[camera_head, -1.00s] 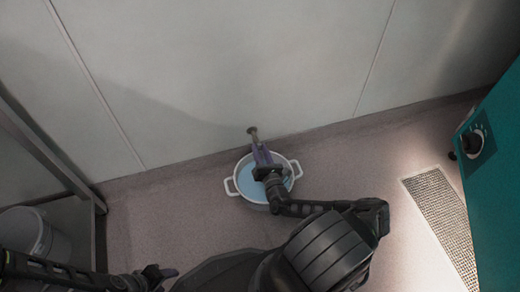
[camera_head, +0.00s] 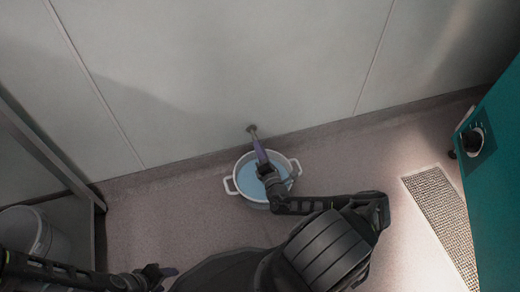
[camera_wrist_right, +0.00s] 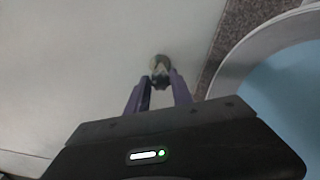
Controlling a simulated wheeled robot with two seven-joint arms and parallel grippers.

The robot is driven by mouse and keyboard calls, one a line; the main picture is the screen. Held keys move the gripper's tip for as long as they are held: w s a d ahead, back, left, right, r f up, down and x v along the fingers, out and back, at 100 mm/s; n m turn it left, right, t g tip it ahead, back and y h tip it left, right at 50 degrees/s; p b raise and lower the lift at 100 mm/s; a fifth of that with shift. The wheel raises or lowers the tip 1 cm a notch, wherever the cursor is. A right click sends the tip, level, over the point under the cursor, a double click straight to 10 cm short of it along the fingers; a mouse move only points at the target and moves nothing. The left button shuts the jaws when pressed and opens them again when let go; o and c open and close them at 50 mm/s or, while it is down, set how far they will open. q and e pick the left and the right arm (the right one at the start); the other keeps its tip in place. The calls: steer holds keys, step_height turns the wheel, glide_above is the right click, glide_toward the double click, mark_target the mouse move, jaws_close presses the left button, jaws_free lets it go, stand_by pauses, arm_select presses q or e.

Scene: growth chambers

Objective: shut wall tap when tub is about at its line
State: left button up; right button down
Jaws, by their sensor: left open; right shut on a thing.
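The wall tap (camera_head: 252,129) sticks out of the pale wall just above the floor; it also shows in the right wrist view (camera_wrist_right: 159,62). My right gripper (camera_head: 258,145) reaches over the tub, its purple fingers (camera_wrist_right: 161,80) shut on the dark knob at the tap's end. The tub (camera_head: 231,186) is white with two side handles and stands on the floor under the tap, with blue water (camera_head: 247,180) inside. My right gripper hides part of the water, and I cannot make out a fill line or a stream. My left gripper (camera_head: 165,271) is open and empty, low at the left.
A grey bucket (camera_head: 35,232) stands at the left beside a metal frame (camera_head: 45,150). A teal cabinet (camera_head: 497,190) with a dial stands at the right. A floor grate (camera_head: 440,215) lies before it. The floor between tub and grate is clear.

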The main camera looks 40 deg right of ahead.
stand_by(0.4)
steer(key=c, duration=1.1)
jaws_free()
steer(key=shift+s, duration=0.1)
steer(key=shift+p+v, duration=1.2)
steer(key=shift+v, duration=2.65)
